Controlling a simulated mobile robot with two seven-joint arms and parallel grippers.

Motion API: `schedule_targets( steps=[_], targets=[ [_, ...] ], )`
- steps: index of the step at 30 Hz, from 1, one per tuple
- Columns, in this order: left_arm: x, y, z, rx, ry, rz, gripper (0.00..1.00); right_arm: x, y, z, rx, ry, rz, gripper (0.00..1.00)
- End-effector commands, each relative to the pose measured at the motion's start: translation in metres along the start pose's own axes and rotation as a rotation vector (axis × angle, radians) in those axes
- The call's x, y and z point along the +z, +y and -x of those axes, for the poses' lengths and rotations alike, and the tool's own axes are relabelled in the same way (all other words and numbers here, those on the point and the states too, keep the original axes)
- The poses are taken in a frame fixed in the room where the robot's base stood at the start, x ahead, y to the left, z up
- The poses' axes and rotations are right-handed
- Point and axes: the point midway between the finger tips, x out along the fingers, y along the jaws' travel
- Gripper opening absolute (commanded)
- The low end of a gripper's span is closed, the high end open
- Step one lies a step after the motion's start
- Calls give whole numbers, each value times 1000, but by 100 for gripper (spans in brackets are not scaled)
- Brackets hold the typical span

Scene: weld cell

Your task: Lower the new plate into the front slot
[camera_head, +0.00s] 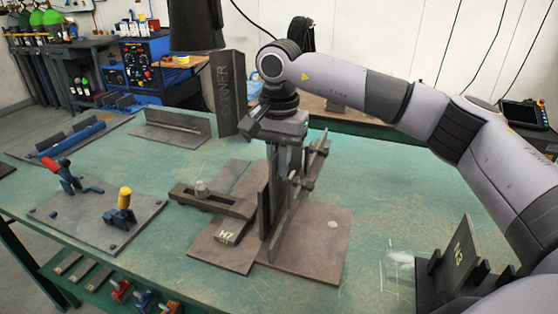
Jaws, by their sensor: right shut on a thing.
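My right gripper (284,168) points down over the middle of the bench and is shut on a thin dark upright plate (276,215). The plate is seen nearly edge-on, and the fingers hide part of it. Its lower edge is close to the dark base plate (318,250); I cannot tell whether it touches or sits in a slot. A dark upright fixture part (314,165) with a crossbar stands just right of the fingers. The front slot cannot be made out clearly. My left gripper is not in view.
A flat plate marked H7 (226,246) lies left of the gripper, under a clamp bar (212,201). A rack at lower right holds a marked plate (461,252). A block with red and yellow-topped clamps (97,222) stands left. Bare green bench (385,190) lies right of the fixture.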

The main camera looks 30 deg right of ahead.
Motion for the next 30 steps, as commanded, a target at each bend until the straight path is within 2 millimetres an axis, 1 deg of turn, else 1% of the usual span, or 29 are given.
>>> schedule_targets(
  steps=[1, 2, 3, 17, 20, 27, 30],
  targets=[
    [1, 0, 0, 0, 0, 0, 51, 2, 1, -7, 14, -7, 4, 17],
    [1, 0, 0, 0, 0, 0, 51, 2, 1, -7, 14, -7, 4, 27],
    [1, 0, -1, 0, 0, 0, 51, 2, 1, -7, 13, -7, 4, 40],
    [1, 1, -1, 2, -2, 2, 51, 3, 0, -9, 12, -8, 7, 41],
    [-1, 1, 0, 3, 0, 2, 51, 3, 0, 4, 9, -6, 6, 41],
    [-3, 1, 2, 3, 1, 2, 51, 2, 1, 49, 3, -1, 2, 41],
    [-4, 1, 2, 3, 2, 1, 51, 2, 2, 62, 2, 0, 2, 41]
  ],
)
